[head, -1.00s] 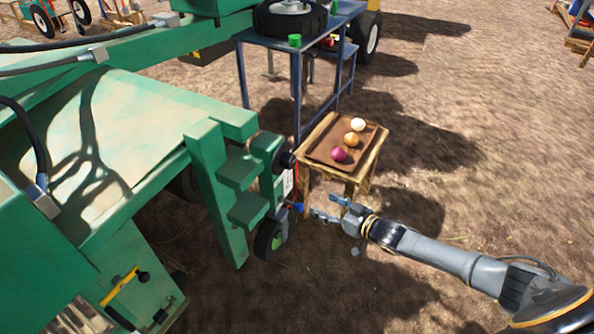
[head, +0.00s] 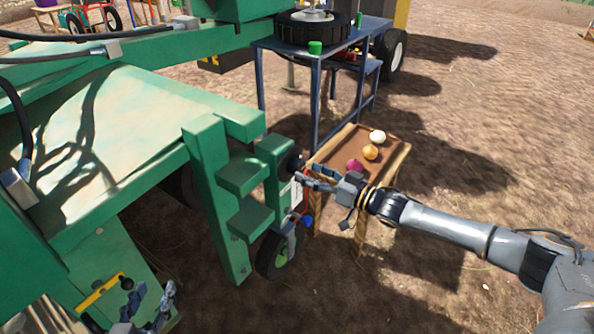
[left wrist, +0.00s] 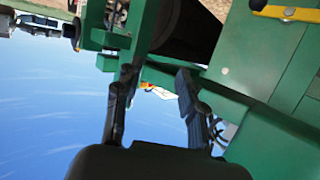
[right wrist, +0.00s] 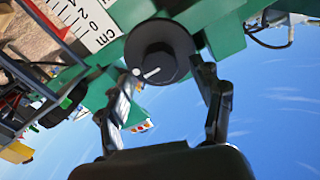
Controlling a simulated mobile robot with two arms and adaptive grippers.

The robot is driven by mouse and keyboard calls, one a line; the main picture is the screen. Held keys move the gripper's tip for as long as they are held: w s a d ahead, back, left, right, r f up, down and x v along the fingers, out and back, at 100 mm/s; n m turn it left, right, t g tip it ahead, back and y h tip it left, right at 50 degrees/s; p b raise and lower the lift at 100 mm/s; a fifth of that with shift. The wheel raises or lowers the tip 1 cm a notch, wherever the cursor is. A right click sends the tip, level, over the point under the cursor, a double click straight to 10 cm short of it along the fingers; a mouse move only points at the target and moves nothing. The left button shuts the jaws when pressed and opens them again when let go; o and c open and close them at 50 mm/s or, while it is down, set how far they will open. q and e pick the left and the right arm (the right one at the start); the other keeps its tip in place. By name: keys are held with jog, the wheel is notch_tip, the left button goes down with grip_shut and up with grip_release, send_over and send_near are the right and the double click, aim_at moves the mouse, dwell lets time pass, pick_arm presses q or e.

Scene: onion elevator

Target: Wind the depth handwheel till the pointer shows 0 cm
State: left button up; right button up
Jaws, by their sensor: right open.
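The depth handwheel (head: 296,160) is a small black round wheel on the green post of the machine. In the right wrist view the handwheel (right wrist: 158,52) is large, with a white mark on its face. My right gripper (head: 312,178) is open in front of it; in the right wrist view its fingers reach toward the wheel's lower edge from both sides, contact unclear. A white scale plate (right wrist: 85,22) marked in cm shows beside the wheel; I cannot make out the pointer's reading. My left gripper (head: 150,300) is open and empty, low at the left by the green frame.
A wooden stand with a brown tray (head: 340,157) holding three onions is right behind my right gripper. A blue-and-red handle (head: 305,220) and a small wheel (head: 275,256) are below. A yellow bar (head: 100,292) is near my left gripper. Bare ground lies at the right.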

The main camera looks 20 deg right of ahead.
aim_at(301, 169)
jog(key=x, duration=0.4)
jog(key=shift+b, duration=0.4)
pick_arm(q)
jog(key=shift+w+d+r+t+h, duration=0.15)
jog(key=shift+w+d+r+t, duration=0.1)
jog(key=shift+r+t, duration=0.5)
jog(key=shift+w+d+r+t+h, duration=0.2)
jog(key=shift+r+t, duration=0.2)
jog(key=shift+r, duration=0.6)
jog(key=shift+w+d+r+t+h, duration=0.15)
jog(key=shift+w+r+t, duration=0.1)
jog(key=shift+r+t, duration=0.5)
pick_arm(e)
jog(key=shift+w+a, duration=0.25)
jog(key=shift+w, duration=0.1)
pick_arm(q)
jog(key=shift+r, duration=0.15)
pick_arm(e)
jog(key=c, duration=1.1)
